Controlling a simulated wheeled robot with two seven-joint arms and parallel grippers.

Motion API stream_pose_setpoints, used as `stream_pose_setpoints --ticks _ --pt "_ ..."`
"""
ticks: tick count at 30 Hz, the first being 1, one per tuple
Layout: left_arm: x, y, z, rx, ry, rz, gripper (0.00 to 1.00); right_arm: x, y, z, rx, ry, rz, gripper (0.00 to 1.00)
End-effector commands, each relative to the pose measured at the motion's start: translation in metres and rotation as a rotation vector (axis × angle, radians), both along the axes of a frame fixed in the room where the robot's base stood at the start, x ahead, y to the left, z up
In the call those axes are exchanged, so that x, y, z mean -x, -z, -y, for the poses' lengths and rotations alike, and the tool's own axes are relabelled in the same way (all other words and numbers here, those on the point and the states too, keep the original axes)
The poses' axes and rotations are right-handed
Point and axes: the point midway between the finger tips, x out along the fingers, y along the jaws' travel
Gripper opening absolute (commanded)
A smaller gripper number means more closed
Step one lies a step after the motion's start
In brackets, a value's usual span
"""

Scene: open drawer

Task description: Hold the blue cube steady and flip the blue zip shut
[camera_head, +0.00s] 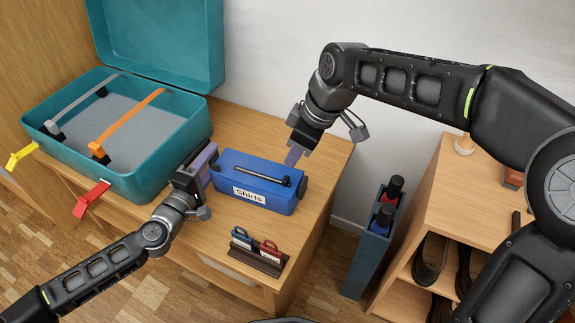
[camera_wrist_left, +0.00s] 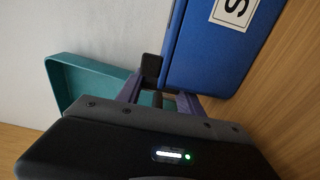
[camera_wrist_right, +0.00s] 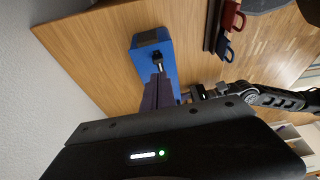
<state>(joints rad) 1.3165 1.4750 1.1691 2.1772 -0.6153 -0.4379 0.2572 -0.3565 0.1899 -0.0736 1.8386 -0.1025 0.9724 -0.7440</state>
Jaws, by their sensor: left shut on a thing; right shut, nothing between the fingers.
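The blue cube (camera_head: 257,190), a box labelled "Shirts", sits on the wooden top. It also shows in the left wrist view (camera_wrist_left: 215,55) and the right wrist view (camera_wrist_right: 168,62). A black bar (camera_head: 262,174), which looks like its zip, lies along its top; a black knob (camera_head: 301,186) is at the right end. My left gripper (camera_head: 208,163) is shut on a dark part at the cube's left end (camera_wrist_left: 158,98). My right gripper (camera_head: 294,156) is shut and empty above the cube's back right edge. In its wrist view the fingertips (camera_wrist_right: 159,76) are close to a black piece on the cube; contact is unclear.
An open teal suitcase (camera_head: 160,165) with grey and orange straps stands at the left. At the right are a bottle bin (camera_head: 365,250) and a shoe shelf (camera_head: 400,270).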

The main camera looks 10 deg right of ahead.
Motion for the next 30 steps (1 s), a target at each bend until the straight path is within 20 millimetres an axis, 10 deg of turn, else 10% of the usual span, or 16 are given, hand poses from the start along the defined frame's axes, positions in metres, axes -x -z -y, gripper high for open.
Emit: stream_pose_setpoints --ticks 19,20,30 --pt "0.002 0.001 0.004 0.004 0.011 -0.006 0.00 0.005 -0.028 0.008 -0.002 -0.001 0.001 0.00" --pt "0.002 0.001 0.004 0.004 0.011 -0.006 0.46 0.005 -0.028 0.008 -0.002 -0.001 0.001 0.00" --pt "0.002 0.001 0.003 0.002 0.009 -0.002 0.69 0.005 -0.028 0.007 -0.002 -0.001 0.001 0.00"
